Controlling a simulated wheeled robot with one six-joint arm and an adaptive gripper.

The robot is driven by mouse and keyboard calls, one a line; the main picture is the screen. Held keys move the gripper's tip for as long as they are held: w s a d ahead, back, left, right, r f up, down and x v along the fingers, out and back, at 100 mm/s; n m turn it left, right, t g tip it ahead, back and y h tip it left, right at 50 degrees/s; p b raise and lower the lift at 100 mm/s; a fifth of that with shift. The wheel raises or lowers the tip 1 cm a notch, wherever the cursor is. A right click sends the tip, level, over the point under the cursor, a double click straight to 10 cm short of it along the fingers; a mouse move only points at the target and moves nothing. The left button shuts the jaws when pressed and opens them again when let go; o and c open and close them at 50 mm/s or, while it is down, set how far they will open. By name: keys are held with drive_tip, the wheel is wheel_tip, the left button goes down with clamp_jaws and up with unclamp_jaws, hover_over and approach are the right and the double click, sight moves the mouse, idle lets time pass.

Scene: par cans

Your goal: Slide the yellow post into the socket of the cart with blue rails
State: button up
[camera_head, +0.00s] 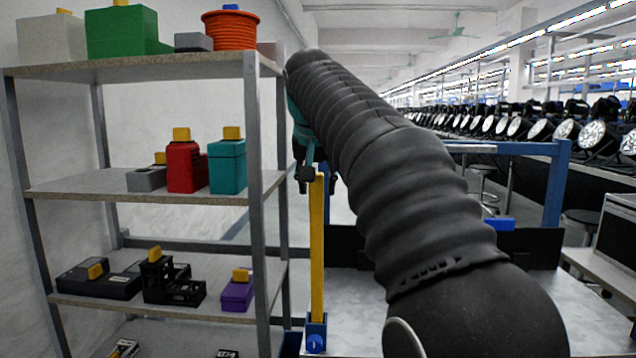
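The yellow post (317,250) stands upright left of centre. Its lower end meets the blue socket (316,335) at the cart's near left corner; I cannot tell how deep it sits in it. The cart has blue rails (557,185) and a grey deck (352,300). My gripper (315,176) is at the post's top end, with dark finger parts beside it. My black-sleeved arm hides much of the gripper and the middle of the cart, so I cannot tell whether the fingers press on the post.
A metal shelf rack (150,190) stands close on the left, holding boxes and an orange coil (231,30). Its right upright is near the post. A blue block (499,224) shows at the cart's back. Rows of par cans (597,137) line the right.

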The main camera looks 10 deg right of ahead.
drive_tip(key=shift+o, duration=0.2)
drive_tip(key=v, duration=1.2)
idle(0.4)
drive_tip(key=s+f+n, duration=0.1)
drive_tip(key=s+f, duration=0.7)
drive_tip(key=f, duration=0.5)
drive_tip(key=s+d+f+n+y, duration=0.1)
drive_tip(key=s+f, duration=0.8)
drive_tip(key=f, duration=0.4)
drive_tip(key=s+f+n+y, duration=0.1)
drive_tip(key=s+f, duration=0.7)
drive_tip(key=f, duration=0.5)
drive_tip(key=shift+s+d+n+g+p, duration=0.25)
drive_tip(key=shift+d+n+g+p, duration=0.05)
drive_tip(key=shift+d+p, duration=0.15)
drive_tip(key=shift+c, duration=0.3)
